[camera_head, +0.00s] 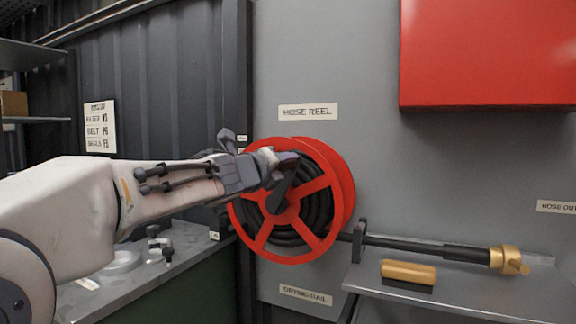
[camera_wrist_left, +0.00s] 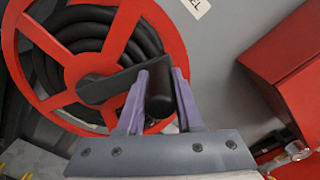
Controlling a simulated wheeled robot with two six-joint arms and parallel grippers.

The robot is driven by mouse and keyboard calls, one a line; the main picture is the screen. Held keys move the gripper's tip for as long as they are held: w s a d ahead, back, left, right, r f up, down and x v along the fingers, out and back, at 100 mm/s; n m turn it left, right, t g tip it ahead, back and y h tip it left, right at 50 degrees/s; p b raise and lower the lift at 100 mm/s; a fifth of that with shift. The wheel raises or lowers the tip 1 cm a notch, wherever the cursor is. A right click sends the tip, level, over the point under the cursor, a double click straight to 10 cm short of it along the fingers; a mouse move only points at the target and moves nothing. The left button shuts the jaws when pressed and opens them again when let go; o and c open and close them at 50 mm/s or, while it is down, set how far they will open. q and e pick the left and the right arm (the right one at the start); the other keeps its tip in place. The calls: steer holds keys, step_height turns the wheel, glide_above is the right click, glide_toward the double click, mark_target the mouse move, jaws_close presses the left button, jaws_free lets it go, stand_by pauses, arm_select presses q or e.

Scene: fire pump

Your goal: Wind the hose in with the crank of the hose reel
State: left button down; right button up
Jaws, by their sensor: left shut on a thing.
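The red hose reel (camera_head: 340,180) is mounted on the grey wall under its label, with black hose coiled inside. It also fills the left of the left wrist view (camera_wrist_left: 22,72). Its dark crank arm (camera_head: 280,197) runs from the hub up to the gripper. The black crank handle (camera_wrist_left: 159,95) sits between the two purple-grey fingers in the left wrist view. My left gripper (camera_head: 284,160) is shut on that handle, at the upper part of the reel in the head view. The hose (camera_head: 415,246) runs right from the reel to a brass nozzle (camera_head: 508,260). My right gripper is not seen.
A red cabinet (camera_head: 488,52) hangs at the upper right. A bench (camera_head: 190,245) lies below my left arm.

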arm_select(q)
steer(key=c, duration=0.6)
jaws_free()
steer(key=shift+d, duration=0.1)
steer(key=shift+s, duration=0.1)
steer(key=v, duration=1)
steer(key=shift+s, duration=0.15)
